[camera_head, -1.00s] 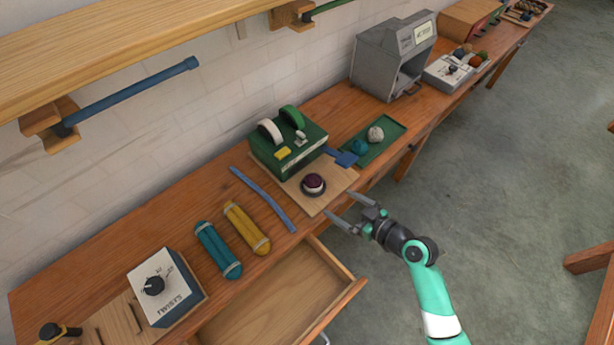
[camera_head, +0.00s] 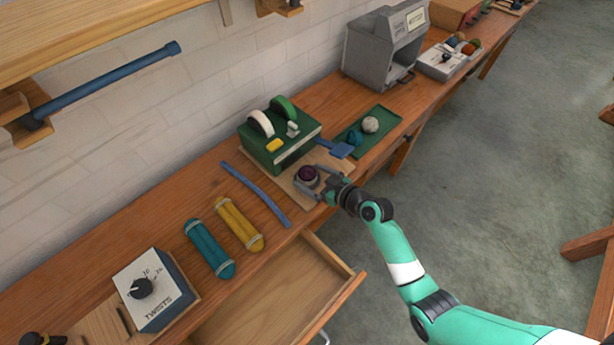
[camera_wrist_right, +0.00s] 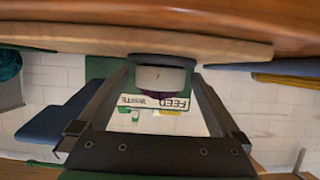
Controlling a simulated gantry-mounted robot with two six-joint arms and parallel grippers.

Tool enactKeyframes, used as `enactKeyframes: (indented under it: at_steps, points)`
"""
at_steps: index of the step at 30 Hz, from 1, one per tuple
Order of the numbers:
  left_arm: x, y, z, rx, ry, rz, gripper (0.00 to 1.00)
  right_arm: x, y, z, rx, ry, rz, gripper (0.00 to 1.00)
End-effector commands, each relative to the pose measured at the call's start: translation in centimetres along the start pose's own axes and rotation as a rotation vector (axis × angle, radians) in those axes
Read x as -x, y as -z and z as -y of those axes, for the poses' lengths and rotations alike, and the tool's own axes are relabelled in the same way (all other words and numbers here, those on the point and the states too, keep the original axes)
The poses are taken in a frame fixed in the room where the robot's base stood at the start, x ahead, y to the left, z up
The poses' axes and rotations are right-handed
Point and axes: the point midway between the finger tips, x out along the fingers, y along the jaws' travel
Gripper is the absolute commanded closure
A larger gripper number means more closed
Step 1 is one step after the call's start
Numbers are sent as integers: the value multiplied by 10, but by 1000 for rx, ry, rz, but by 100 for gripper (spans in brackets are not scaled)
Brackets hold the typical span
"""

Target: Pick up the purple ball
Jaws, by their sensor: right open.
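The purple ball (camera_head: 308,174) sits in a round grey holder on a light wooden board in front of the green machine. It also shows in the right wrist view, where the picture is upside down, as a dark purple edge (camera_wrist_right: 160,97) mostly hidden by the pale holder (camera_wrist_right: 160,77). My right gripper (camera_head: 312,180) is open, with its fingers low on either side of the ball and holder. In the right wrist view its two fingers flank the holder. Whether they touch it, I cannot tell. My left gripper is not in view.
The green machine (camera_head: 265,150) stands close behind the ball. A blue strip (camera_head: 255,194), yellow and teal skeins and an open drawer (camera_head: 275,290) are to the left and front.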

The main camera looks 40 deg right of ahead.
Motion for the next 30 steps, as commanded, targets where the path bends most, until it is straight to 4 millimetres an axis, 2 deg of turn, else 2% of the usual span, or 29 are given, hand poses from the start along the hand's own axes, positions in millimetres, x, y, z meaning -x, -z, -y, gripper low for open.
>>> enactKeyframes:
  at_steps: [7, 8, 22, 30]
  points:
    - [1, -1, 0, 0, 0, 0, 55, -4, 0, 0, -1, -1, 0, 0]
    - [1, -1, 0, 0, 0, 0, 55, -4, 0, 0, -1, -1, 0, 4]
    - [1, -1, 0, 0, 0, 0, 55, -4, 0, 0, -1, 0, 0, 88]
    - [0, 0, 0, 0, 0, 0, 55, -3, 2, 0, -1, 0, 0, 88]
